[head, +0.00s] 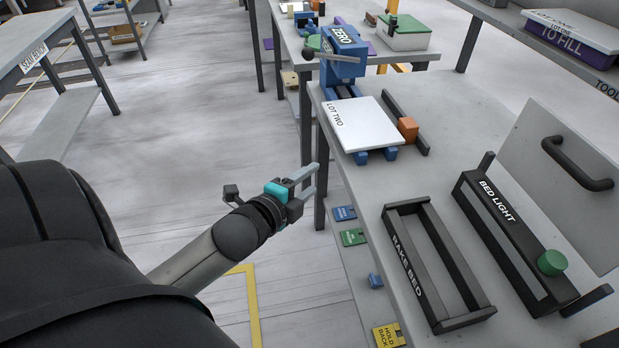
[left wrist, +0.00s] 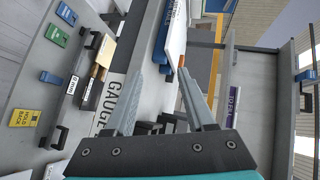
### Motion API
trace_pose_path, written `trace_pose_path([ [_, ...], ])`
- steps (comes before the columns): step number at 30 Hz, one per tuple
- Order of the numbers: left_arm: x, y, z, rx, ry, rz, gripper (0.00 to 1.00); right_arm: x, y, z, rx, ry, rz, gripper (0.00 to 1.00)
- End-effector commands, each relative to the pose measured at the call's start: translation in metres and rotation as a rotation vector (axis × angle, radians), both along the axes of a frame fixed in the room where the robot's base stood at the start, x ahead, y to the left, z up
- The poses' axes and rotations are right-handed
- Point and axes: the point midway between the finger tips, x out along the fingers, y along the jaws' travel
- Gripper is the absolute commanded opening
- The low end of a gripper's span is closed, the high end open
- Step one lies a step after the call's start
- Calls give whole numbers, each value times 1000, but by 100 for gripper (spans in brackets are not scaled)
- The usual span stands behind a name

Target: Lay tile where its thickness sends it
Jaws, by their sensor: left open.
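A flat white tile marked LOT TWO (head: 362,125) lies on blue supports in front of a blue gauge marked ZERO (head: 343,45), on the grey bench. An open black frame marked RAKE BED (head: 408,267) stands nearer on the bench. A second frame marked BED LIGHT (head: 499,205) is to its right, with a green knob (head: 551,262) at its near end. My left gripper (head: 312,179) is open and empty, left of the bench edge and apart from the tile. Its spread fingers show in the left wrist view (left wrist: 159,78). My right gripper is not in view.
An orange block (head: 408,128) sits by a dark bar right of the tile. A panel with a black handle (head: 577,165) stands at the right. Coloured tags, including a yellow HOLD BACK one (head: 388,335), are below the bench's left edge. Open floor lies left.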

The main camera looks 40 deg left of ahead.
Motion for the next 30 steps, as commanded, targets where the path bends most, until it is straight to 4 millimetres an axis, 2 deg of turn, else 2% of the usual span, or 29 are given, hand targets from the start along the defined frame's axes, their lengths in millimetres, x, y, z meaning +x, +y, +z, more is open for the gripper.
trace_pose_path([
  [3, 3, -2, 11, 25, -20, -13, 55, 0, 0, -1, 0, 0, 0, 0],
  [8, 14, -1, 9, 27, -24, -15, 55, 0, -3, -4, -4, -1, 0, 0],
  [17, 54, 2, -4, 26, -24, -14, 55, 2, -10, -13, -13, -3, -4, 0],
  [30, 115, 7, -23, 24, -23, -13, 55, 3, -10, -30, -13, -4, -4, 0],
])
